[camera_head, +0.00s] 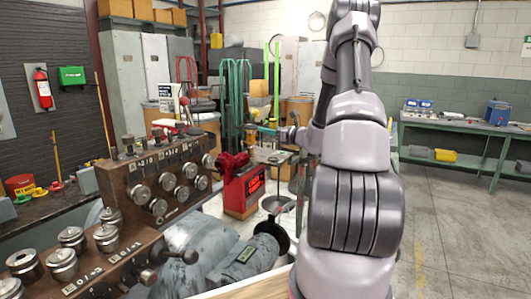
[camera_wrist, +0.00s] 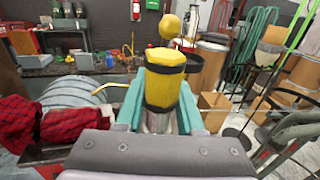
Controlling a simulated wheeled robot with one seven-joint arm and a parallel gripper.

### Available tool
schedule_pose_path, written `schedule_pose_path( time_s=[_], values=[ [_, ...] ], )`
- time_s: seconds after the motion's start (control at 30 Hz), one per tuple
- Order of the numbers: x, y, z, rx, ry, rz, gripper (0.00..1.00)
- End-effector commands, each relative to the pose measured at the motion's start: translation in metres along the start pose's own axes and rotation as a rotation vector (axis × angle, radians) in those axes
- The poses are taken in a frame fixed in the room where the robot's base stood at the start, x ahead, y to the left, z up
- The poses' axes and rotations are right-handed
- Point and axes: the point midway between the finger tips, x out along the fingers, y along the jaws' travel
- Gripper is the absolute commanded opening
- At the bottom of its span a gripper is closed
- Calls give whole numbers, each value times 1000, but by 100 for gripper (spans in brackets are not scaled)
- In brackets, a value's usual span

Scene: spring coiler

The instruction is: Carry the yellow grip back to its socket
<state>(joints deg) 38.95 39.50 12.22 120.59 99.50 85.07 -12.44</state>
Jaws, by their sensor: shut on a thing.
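The yellow grip (camera_wrist: 162,88) stands upright between the teal fingers of my gripper (camera_wrist: 164,70) in the wrist view. It has a dark band near its top and bottom, and a rounded yellow knob (camera_wrist: 169,26) shows just above it. My gripper is shut on the grip, and the fingers press on its left and right sides. In the head view my gripper is small and far off, beyond my arm, near the red machine (camera_head: 238,180). I cannot make out the grip's socket in either view.
A brown panel (camera_head: 170,185) with several metal knobs stands at the left in the head view. A round stool-like stand (camera_head: 278,203) is beside the red machine. A green workbench (camera_head: 460,130) is at the right, with open floor before it. A red plaid cloth (camera_wrist: 75,122) lies left of my gripper.

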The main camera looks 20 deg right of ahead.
Motion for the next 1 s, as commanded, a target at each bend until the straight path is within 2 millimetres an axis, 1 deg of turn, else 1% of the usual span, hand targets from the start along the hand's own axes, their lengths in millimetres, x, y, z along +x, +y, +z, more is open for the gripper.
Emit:
schedule_pose_path(
  time_s=[0.03,0.1,0.33,0.53,0.6,0.77,0.8,0.83,0.87,1.0],
  values=[
    [0,0,-11,4,0,0,0],
    [0,0,-22,3,0,-1,0],
    [0,0,-40,2,-1,-1,0],
    [1,0,-69,3,-1,-1,0],
    [1,0,-73,1,-2,-1,0],
    [1,1,-73,-1,-1,-1,0],
    [0,1,-73,0,0,-1,48],
    [0,1,-73,0,-1,-1,60],
    [0,1,-73,0,-1,-1,67],
    [0,1,-73,0,-1,-1,67]
  ],
)
